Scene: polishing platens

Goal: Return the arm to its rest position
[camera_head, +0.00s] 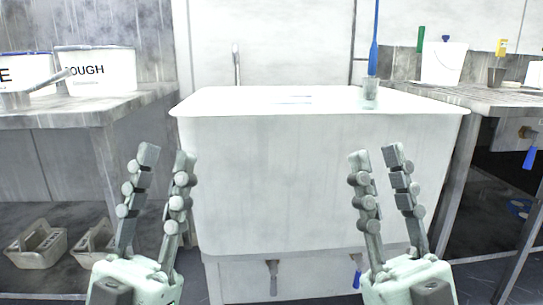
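My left gripper (165,157) points upward in front of the left part of a white basin, its two fingers apart and nothing between them. My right gripper (376,156) also points upward in front of the right part of the basin, with its fingers apart and empty. Both stand at about the same height, below the basin's rim in the picture. Only the grippers show; the rest of both arms is out of view.
The large white basin (300,180) fills the middle. A left bench (95,107) carries labelled white tubs (95,72); grey carriers (38,246) sit below. A right bench (470,97) holds a white bucket (444,64). A blue-handled tool (374,45) stands at the basin's rim.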

